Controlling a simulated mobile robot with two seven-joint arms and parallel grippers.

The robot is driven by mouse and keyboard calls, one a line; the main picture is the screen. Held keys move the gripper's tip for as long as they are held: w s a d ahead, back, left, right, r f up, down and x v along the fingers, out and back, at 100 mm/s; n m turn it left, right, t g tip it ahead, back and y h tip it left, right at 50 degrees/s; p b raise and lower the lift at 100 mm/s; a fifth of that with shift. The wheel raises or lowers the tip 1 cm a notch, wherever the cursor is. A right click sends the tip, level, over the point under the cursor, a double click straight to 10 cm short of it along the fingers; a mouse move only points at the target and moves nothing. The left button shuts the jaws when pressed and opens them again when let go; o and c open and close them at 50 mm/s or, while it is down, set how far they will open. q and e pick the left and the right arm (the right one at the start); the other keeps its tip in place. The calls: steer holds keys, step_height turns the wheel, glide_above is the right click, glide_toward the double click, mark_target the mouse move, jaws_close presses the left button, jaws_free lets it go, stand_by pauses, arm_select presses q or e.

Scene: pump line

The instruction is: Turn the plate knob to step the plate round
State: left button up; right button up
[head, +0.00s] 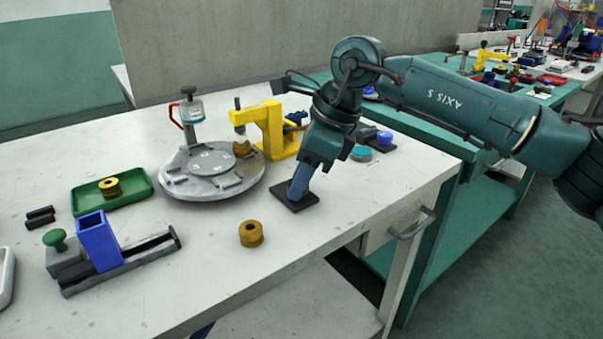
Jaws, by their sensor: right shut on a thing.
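The round grey plate (255,186) lies on the white bench, with several grey fittings on it. A brass part (241,148) sits at its right side under the yellow press (271,128). My right gripper (298,187) points down over a dark square base (296,204) to the right of the plate. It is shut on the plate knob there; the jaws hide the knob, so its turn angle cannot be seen. My left gripper is not in view.
A red-handled post (190,108) stands behind the plate. A green tray (140,192) holds a brass part. A blue block sits on a slide fixture (122,268) front left. A loose brass part (251,234) stands in front. The bench's front edge and a drawer handle (412,224) are right.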

steer(key=o, duration=1)
steer(key=shift+c, duration=0.2)
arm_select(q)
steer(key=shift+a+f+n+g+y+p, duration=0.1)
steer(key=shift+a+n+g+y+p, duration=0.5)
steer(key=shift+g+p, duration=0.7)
arm_select(e)
steer(key=w+v, duration=0.1)
steer(key=v, duration=1.2)
steer(key=shift+s, duration=0.45)
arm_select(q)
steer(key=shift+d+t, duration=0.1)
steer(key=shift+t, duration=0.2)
arm_select(e)
steer(key=shift+r, duration=0.15)
